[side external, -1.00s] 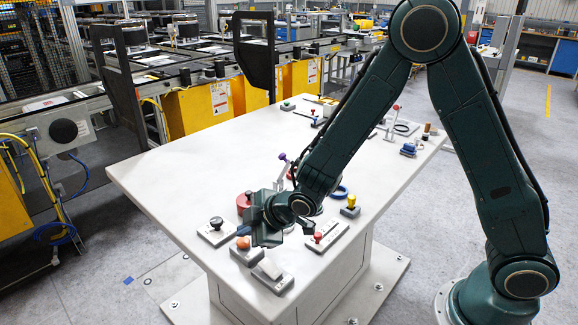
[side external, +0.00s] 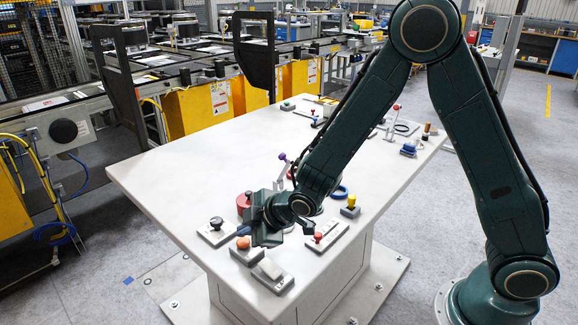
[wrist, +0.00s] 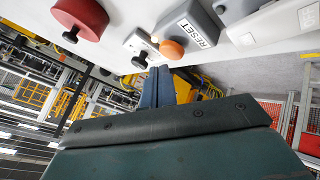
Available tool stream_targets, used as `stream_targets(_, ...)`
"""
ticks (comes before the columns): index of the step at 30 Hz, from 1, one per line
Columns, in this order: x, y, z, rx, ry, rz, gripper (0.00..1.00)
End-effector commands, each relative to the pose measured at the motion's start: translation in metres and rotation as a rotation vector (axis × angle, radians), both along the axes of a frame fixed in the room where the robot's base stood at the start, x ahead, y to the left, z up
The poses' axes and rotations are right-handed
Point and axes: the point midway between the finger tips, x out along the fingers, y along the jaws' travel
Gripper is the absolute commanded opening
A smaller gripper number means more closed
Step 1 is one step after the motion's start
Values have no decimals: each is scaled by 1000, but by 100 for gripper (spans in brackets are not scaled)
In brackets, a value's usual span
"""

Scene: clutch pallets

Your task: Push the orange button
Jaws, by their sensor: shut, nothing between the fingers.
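The orange button (side external: 243,243) is a round cap on a small grey box (side external: 247,258) near the front corner of the table. In the wrist view the orange button (wrist: 171,49) sits beside a plate lettered RESET (wrist: 196,33). My gripper (side external: 243,231) is shut and empty, with its blue fingertips close by the orange cap. In the wrist view the fingertips of my gripper (wrist: 158,70) appear just beside the cap. I cannot tell whether they touch it.
A black-knobbed box (side external: 216,231) stands left of the button, and a white rocker box (side external: 272,274) in front of it. A red cylinder (wrist: 80,18) and a red-knobbed plate (side external: 325,236) are also close. The left side of the white table (side external: 180,180) is clear.

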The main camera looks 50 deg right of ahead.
Motion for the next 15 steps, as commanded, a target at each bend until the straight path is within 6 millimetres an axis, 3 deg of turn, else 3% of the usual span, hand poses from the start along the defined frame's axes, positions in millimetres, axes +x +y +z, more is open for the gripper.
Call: stream_targets(15,0,0,-9,0,0,0,0)
